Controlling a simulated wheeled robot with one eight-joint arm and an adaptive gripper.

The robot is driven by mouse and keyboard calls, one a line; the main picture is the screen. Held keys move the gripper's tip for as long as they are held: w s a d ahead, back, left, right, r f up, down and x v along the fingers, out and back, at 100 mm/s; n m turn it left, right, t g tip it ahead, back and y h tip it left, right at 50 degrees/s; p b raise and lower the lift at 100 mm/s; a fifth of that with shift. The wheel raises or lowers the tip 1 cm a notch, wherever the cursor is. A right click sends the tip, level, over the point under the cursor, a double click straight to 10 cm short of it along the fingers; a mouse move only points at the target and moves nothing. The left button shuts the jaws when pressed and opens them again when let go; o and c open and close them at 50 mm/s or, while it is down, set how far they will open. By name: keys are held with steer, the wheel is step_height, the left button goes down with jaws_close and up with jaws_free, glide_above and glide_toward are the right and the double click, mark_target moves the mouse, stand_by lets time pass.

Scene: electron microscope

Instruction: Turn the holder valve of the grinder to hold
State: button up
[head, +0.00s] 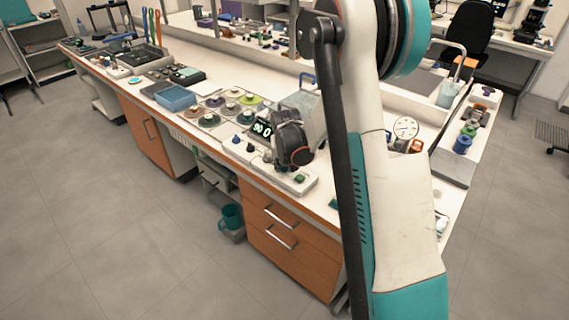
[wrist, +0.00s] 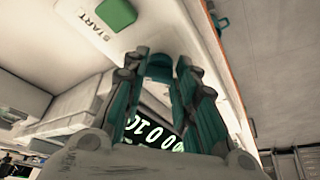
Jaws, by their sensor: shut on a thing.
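My gripper (wrist: 162,62) fills the middle of the wrist view, its teal fingers closed around a small teal piece (wrist: 159,71). That piece appears to be the holder valve, on the pale face of the grinder (wrist: 95,52). The fingers hide most of it, so I cannot tell which way it is turned. A green button (wrist: 117,14) beside the word START lies past the fingertips. In the head view the display (head: 262,128) is left of my dark wrist, and the fingers are not clear.
Small dark knobs (head: 250,148) stand near the display along the bench front. Several round dishes (head: 213,102) and a blue tray (head: 175,97) lie farther left on the white bench (head: 140,80). Orange drawers (head: 287,243) are below. The floor in front is clear.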

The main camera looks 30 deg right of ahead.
steer(key=o, duration=1)
steer(key=shift+o, duration=0.2)
steer(key=v, duration=1.2)
steer(key=shift+w, duration=0.1)
